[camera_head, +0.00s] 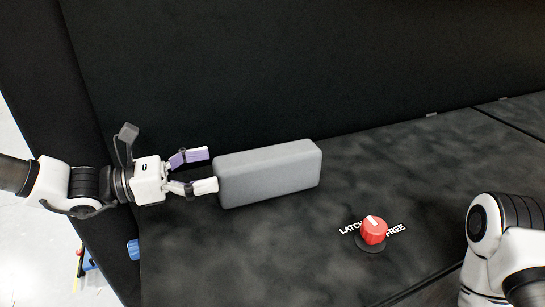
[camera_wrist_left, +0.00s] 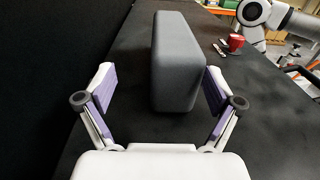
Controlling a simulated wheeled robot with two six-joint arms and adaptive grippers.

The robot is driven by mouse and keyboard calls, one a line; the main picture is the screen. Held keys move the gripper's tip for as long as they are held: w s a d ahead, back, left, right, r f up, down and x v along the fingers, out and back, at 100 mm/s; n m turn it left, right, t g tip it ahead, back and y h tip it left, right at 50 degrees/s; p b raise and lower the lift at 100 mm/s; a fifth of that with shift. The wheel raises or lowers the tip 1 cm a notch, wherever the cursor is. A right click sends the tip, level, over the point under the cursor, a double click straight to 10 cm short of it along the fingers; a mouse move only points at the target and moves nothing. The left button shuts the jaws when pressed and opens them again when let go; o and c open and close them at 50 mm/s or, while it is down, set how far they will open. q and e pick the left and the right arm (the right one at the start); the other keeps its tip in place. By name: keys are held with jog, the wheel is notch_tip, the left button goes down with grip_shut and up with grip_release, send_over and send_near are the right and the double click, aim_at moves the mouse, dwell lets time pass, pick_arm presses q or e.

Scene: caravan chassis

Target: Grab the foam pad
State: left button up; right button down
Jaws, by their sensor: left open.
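The foam pad (camera_head: 268,173) is a grey rounded block lying on the dark surface, near the black back wall. My left gripper (camera_head: 204,170) is open at the pad's left end, with its fingers pointing right toward it. In the left wrist view the foam pad (camera_wrist_left: 175,62) stands ahead, with the open left gripper's fingers (camera_wrist_left: 158,88) on either side of its near end. I cannot tell whether a finger touches it. My right arm shows at the lower right in the head view, but its gripper is not visible.
A red knob (camera_head: 373,230) with LATCH and FREE labels stands on the dark surface (camera_head: 240,265), right of and in front of the pad. A black wall (camera_head: 300,60) rises behind the pad. The surface between pad and knob is clear.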

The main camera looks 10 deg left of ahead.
aim_at(240, 159)
pick_arm(q)
jog(key=shift+s+d+r, duration=0.45)
jog(key=shift+s+d, duration=0.15)
jog(key=shift+d, duration=0.2)
jog(key=shift+d+r+p, duration=0.15)
jog(key=shift+d+p, duration=0.2)
jog(key=shift+d, duration=0.05)
jog(key=x, duration=0.1)
jog(key=p+x, duration=0.1)
jog(key=x, duration=0.1)
jog(key=w+p+x, duration=0.1)
jog(key=x, duration=0.1)
jog(key=shift+a+f, duration=0.25)
jog(key=shift+a, duration=0.05)
jog(key=shift+s+d, duration=0.15)
jog(key=shift+d, duration=0.05)
jog(key=shift+s+a+r, duration=0.1)
jog(key=shift+s+r, duration=0.05)
jog(key=shift+s, duration=0.15)
jog(key=shift+c, duration=0.4)
jog(key=shift+w+a, duration=0.1)
jog(key=shift+a, duration=0.05)
jog(key=c, duration=1.1)
jog(key=shift+c, duration=0.3)
pick_arm(e)
jog(key=r, duration=0.1)
jog(key=s+r, duration=0.1)
jog(key=r, duration=0.1)
